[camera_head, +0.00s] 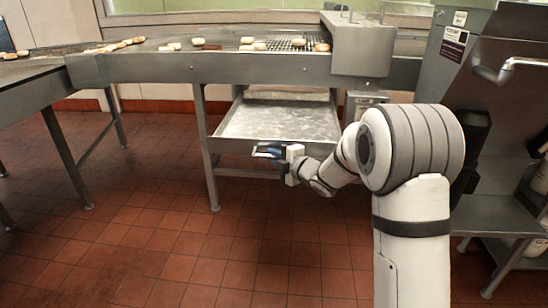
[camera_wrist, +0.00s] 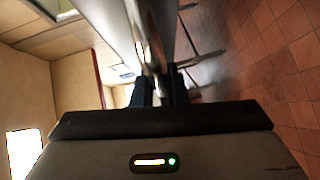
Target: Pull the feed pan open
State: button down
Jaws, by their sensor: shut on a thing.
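The feed pan (camera_head: 268,118) is a wide, shallow grey metal tray under the conveyor, with a whitish, marked floor. It sits out from beneath the conveyor frame, and its front wall faces me. My gripper (camera_head: 268,151) is at the middle of the pan's front edge. In the wrist view, my two dark fingers (camera_wrist: 159,88) are closed about a thin metal bar, the pan's handle (camera_wrist: 153,68). The exact contact is small and partly hidden by the fingers. My forearm covers the right part of the pan's front.
The conveyor (camera_head: 210,68) carries several round pastries above the pan. Its metal leg (camera_head: 207,150) stands left of the pan. A grey machine (camera_head: 505,130) with a bent pipe stands at the right. The red tiled floor (camera_head: 170,250) in front is clear.

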jog(key=c, duration=1.5)
grip_release()
jog(key=shift+o, duration=0.2)
jog(key=p+v, duration=0.2)
jog(key=v, duration=0.5)
jog(key=shift+s+d, duration=0.25)
jog(key=shift+s, duration=0.05)
